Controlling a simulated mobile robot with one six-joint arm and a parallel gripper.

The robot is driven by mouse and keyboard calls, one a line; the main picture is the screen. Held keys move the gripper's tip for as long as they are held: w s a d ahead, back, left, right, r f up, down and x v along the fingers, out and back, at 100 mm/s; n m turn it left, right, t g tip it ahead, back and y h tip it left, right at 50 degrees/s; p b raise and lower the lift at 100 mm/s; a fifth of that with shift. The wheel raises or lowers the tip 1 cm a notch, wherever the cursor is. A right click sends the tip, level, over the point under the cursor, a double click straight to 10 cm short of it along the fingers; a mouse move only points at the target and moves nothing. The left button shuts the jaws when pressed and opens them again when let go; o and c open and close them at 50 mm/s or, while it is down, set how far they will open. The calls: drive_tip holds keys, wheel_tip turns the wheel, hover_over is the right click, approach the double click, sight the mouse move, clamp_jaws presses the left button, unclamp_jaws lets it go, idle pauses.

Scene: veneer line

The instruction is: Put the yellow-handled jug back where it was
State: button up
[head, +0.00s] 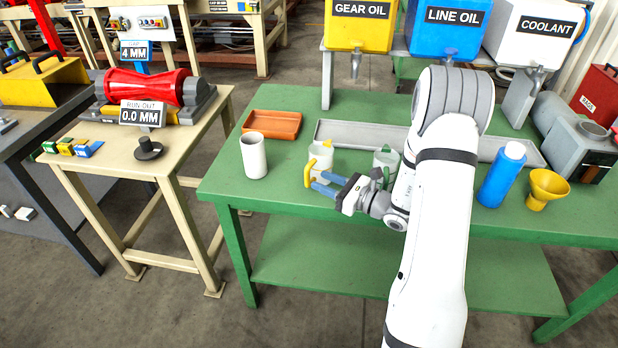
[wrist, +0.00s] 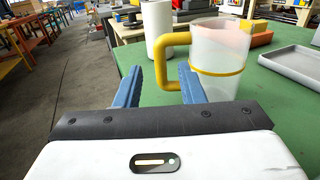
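The yellow-handled jug (head: 320,158) is a translucent cup with a yellow band. It stands upright on the green table, its yellow handle towards my gripper (head: 322,186). In the wrist view the jug (wrist: 222,60) is just ahead and right of centre. My gripper (wrist: 158,72) is open, its two blue fingers apart. The upright bar of the yellow handle (wrist: 160,62) appears between the fingertips, with space on its left. I cannot tell whether the fingers reach around the handle or stop short, or whether the right finger touches it.
A green-handled jug (head: 384,160) stands close on the right, partly behind my arm. A white cylinder (head: 253,156) stands on the left. An orange tray (head: 272,124) and a long grey tray (head: 345,134) lie behind. A blue bottle (head: 502,174) and yellow funnel (head: 546,187) are at right.

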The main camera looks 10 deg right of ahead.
drive_tip(key=v, duration=0.4)
drive_tip(key=shift+s+d, duration=0.3)
drive_tip(key=s+a+r+n+g+h, duration=0.1)
drive_tip(key=s+a+r+n+g, duration=0.3)
drive_tip(key=s+a+n+g, duration=0.3)
drive_tip(key=s+a+r+n+g+h, duration=0.25)
drive_tip(key=s+a+n+g, duration=0.2)
drive_tip(key=s+n, duration=0.4)
drive_tip(key=s+d+r+n+t+h, duration=0.2)
drive_tip(key=s+d+r+n+h, duration=0.4)
drive_tip(key=s+d+n+h, duration=0.2)
drive_tip(key=n+h, duration=0.2)
drive_tip(key=shift+s+n, duration=0.35)
drive_tip(key=shift+s, duration=0.05)
drive_tip(key=shift+d, duration=0.1)
